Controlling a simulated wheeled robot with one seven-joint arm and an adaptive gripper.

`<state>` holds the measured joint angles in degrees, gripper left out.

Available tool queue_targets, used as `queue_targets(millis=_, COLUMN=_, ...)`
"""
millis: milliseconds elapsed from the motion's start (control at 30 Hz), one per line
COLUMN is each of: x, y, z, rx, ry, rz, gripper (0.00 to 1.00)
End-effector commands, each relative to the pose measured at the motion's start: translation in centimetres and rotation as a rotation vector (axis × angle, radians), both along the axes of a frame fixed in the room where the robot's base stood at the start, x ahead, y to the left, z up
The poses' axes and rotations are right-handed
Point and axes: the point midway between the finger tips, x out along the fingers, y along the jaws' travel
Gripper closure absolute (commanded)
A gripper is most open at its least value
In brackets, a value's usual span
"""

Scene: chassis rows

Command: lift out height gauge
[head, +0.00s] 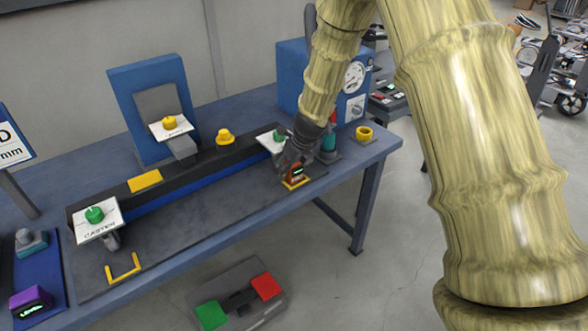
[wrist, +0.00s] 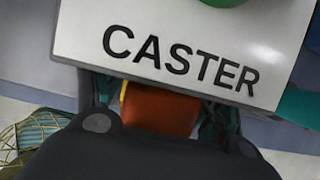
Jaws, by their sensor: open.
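An orange device with a small lit display (head: 295,174), which I take to be the height gauge, stands in a yellow frame (head: 296,185) at the right end of the bench. My gripper (head: 292,160) is open, right at the device from behind and above. In the wrist view the orange body (wrist: 160,108) shows between the open fingers; I cannot tell whether they touch it. A white plate marked CASTER (wrist: 180,45) covers the upper part of that view and hides the fingertips.
The CASTER plate with a green knob (head: 268,141) is close beside my gripper. A teal and red post (head: 329,143) and yellow ring (head: 364,133) stand to the right. A purple device (head: 30,302) and empty yellow frame (head: 124,268) are at left. The bench front is clear.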

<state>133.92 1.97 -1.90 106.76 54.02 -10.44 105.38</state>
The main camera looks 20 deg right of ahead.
Motion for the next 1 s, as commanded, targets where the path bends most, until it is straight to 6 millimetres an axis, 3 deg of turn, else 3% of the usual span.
queue_targets(millis=100, x=0.0, y=0.0, z=0.0, rx=0.000, ry=0.000, rz=0.000, gripper=0.32)
queue_targets(millis=367, x=0.0, y=0.0, z=0.0, rx=0.000, ry=0.000, rz=0.000, gripper=0.80)
queue_targets(millis=467, x=0.0, y=0.0, z=0.0, rx=0.000, ry=0.000, rz=0.000, gripper=0.89)
queue_targets(millis=767, x=-0.4, y=-0.1, z=0.4, rx=0.000, ry=0.000, rz=0.000, gripper=0.89)
queue_targets(millis=1000, x=-2.5, y=-1.0, z=2.2, rx=0.002, ry=-0.001, rz=-0.001, gripper=0.89)
